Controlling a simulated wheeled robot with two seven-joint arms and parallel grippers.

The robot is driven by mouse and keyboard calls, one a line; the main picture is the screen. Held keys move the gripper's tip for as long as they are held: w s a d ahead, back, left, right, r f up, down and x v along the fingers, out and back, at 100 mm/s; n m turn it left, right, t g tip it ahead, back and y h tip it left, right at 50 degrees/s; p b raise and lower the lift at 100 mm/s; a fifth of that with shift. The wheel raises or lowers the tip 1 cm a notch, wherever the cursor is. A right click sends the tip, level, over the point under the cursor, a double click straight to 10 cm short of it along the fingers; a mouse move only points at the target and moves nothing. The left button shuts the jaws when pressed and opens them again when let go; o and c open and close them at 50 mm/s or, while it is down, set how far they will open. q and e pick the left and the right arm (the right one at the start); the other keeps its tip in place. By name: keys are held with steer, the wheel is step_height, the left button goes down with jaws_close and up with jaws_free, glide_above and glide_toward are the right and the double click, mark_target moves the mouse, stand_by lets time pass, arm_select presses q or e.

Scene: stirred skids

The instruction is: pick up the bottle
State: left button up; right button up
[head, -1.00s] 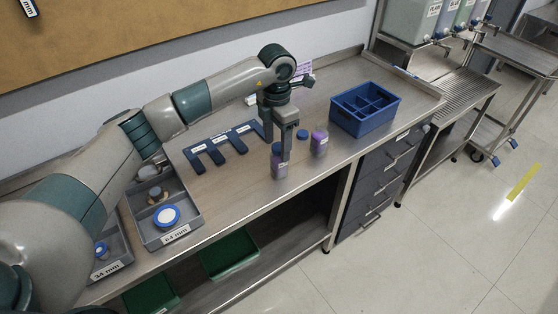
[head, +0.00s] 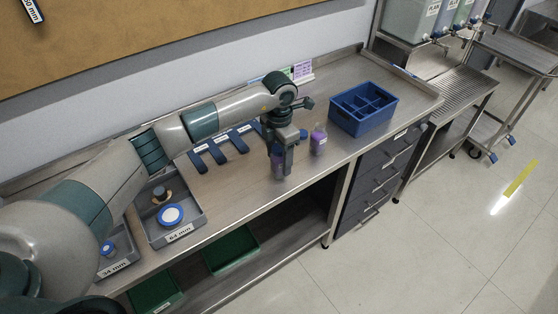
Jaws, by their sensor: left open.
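A small bottle with purple contents (head: 276,168) stands near the front edge of the steel bench. My left gripper (head: 284,163) points down at it, open, its fingers low beside the bottle and hiding much of it. I cannot tell whether the fingers touch it. A second bottle with purple contents (head: 319,142) stands upright just to the right, apart from the gripper. A loose blue cap (head: 303,134) lies on the bench between them. My right gripper is not in view.
A blue divided crate (head: 354,122) stands on the bench to the right. Grey trays labelled 64 mm (head: 192,226) and 34 mm (head: 122,262) are at the left.

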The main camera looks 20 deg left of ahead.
mark_target(279, 147)
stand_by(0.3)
arm_select(q)
steer(key=c, duration=1.2)
steer(key=shift+r, duration=0.1)
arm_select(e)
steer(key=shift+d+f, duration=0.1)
arm_select(q)
steer(key=shift+r+b, duration=0.5)
steer(key=shift+b, duration=0.05)
step_height(279, 147, up, 2)
steer(key=shift+r+b, duration=0.15)
steer(key=shift+b, duration=0.6)
steer(key=shift+s+d+r+b, duration=0.3)
steer(key=shift+d+r+b, duration=0.5)
steer(key=shift+d+r, duration=0.8)
steer(key=shift+s+d+r+b, duration=0.35)
steer(key=shift+d+r+b, duration=0.5)
steer(key=shift+d, duration=1.4)
steer(key=shift+s+d+r+b, duration=0.3)
steer(key=shift+d+r+b, duration=0.4)
steer(key=shift+d+r, duration=0.95)
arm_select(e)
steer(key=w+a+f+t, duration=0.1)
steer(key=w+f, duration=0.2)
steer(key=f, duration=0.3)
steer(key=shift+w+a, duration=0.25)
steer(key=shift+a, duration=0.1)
